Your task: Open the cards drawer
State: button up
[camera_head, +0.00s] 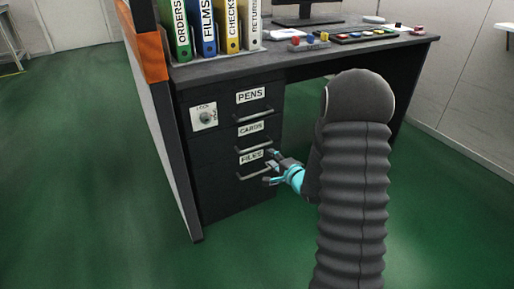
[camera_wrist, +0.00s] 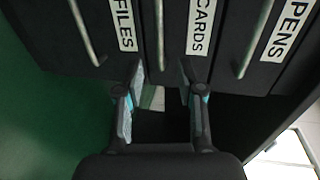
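The cards drawer (camera_head: 232,142) is the middle front of a dark three-drawer unit, with a white CARDS label and a bar handle (camera_head: 255,149) below it. It looks shut. In the wrist view its label (camera_wrist: 200,27) stands sideways and its handle (camera_wrist: 160,40) runs down the picture. My gripper (camera_head: 270,167) is beside the right side of the drawer fronts. In the wrist view my gripper (camera_wrist: 160,82) is open, with a finger on each side of the line of the cards handle. I cannot tell whether the handle lies between the fingers or beyond them.
The pens drawer (camera_head: 225,108) is above and the files drawer (camera_head: 225,175) below, each with a bar handle near my gripper. A lock plate (camera_head: 204,117) is at the left. Binders (camera_head: 207,32) stand on the desk top (camera_head: 225,69). The green floor in front is clear.

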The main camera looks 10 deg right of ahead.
aim_at(258, 147)
jog(key=x, duration=1.2)
jog(key=shift+r, duration=0.1)
grip_shut()
jog(key=shift+s, duration=0.1)
